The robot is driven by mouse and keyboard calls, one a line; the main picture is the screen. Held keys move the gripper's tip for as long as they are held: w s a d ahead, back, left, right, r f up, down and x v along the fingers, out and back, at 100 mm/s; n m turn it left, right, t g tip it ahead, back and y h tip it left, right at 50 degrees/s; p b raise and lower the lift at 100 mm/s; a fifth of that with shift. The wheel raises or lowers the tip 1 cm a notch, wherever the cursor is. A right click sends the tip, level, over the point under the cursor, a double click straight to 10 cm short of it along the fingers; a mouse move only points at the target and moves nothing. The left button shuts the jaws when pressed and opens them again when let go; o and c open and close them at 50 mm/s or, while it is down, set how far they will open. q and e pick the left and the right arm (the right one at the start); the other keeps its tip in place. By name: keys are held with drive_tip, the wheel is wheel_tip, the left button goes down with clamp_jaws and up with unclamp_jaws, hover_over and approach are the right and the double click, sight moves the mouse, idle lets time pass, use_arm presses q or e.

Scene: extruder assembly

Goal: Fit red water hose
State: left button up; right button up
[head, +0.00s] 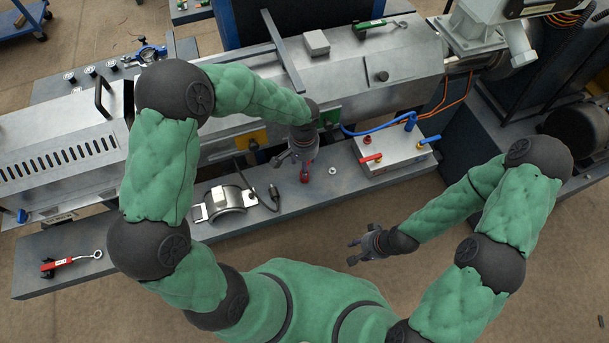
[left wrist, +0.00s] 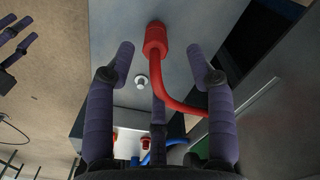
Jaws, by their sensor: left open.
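The red hose (left wrist: 166,90) lies between the spread fingers of my left gripper (left wrist: 161,55) in the left wrist view. Its thick red end (left wrist: 155,40) is near the fingertips, with a gap to each finger. In the head view, my left gripper (head: 297,160) points down above the front bench. Only the red end (head: 305,173) shows below it; the rest of the hose is hidden. The metal water box (head: 395,152) has a red fitting (head: 367,140), a red tap (head: 371,159) and a connected blue hose (head: 380,130). My right gripper (head: 360,247) is open and empty, away from the bench.
A small metal nut-like part (head: 332,171) lies between the red end and the box. A clamp-like heater band (head: 225,202) with a cable lies left of my left gripper. A red-handled tool (head: 70,263) lies at the bench's left end. The extruder barrel (head: 375,70) stands behind.

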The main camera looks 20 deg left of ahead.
use_arm(q)
drive_tip(key=f, duration=0.1)
drive_tip(key=f+b, duration=0.2)
drive_tip(key=f, duration=0.1)
drive_tip(key=shift+s+d, duration=0.2)
drive_tip(key=shift+s, duration=0.05)
drive_tip(key=shift+f+b, duration=0.35)
drive_tip(key=shift+f, duration=0.2)
drive_tip(key=shift+r, duration=0.1)
clamp_jaws()
